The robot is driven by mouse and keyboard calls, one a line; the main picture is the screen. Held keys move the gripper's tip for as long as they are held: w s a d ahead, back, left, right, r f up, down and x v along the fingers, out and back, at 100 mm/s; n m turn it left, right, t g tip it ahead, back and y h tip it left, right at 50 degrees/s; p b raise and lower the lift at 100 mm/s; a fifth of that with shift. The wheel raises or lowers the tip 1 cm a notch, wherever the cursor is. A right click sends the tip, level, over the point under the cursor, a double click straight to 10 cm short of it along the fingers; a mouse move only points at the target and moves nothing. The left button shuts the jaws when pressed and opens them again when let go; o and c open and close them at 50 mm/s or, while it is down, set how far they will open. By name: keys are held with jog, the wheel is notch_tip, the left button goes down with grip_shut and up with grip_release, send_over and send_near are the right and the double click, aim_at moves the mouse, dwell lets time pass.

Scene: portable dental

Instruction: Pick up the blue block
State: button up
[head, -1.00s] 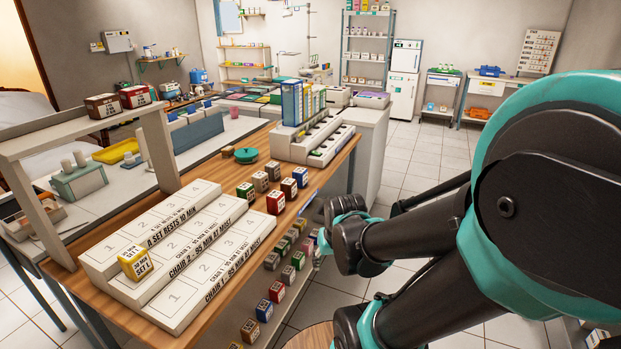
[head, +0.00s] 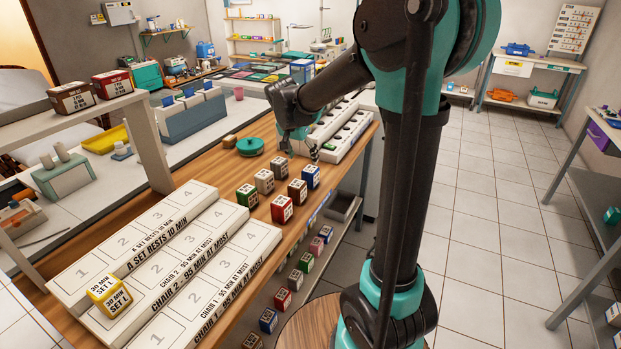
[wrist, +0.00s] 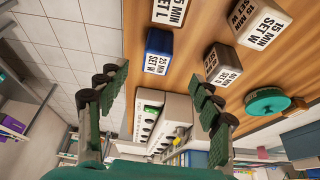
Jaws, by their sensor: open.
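The blue block (head: 311,177) stands on the wooden table near its right edge, at the back right of a group of blocks. In the wrist view, the blue block (wrist: 158,54) shows its white label and lies beyond my fingertips, near the middle between them. My gripper (head: 300,150) is above the table, just behind the blue block and apart from it. In the wrist view, my gripper (wrist: 156,82) has its two green-padded fingers spread wide with nothing between them.
A brown block (head: 297,190), a red block (head: 282,208) and a grey block (head: 264,181) stand close by. A teal round dish (head: 250,147) lies to the left. A white slotted rack (head: 345,132) is behind. More blocks, including a blue one (head: 268,320), sit on a lower shelf.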

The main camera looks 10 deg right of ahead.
aim_at(309, 170)
jog(key=x, duration=1.1)
jog(key=shift+w+d+r, duration=0.1)
jog(key=shift+w+d, duration=0.1)
jog(key=shift+d, duration=0.05)
jog(key=shift+w+d+f, duration=0.15)
jog(key=shift+w+f, duration=0.05)
jog(key=shift+f, duration=0.45)
jog(key=c, duration=1.3)
jog(key=shift+r, duration=0.15)
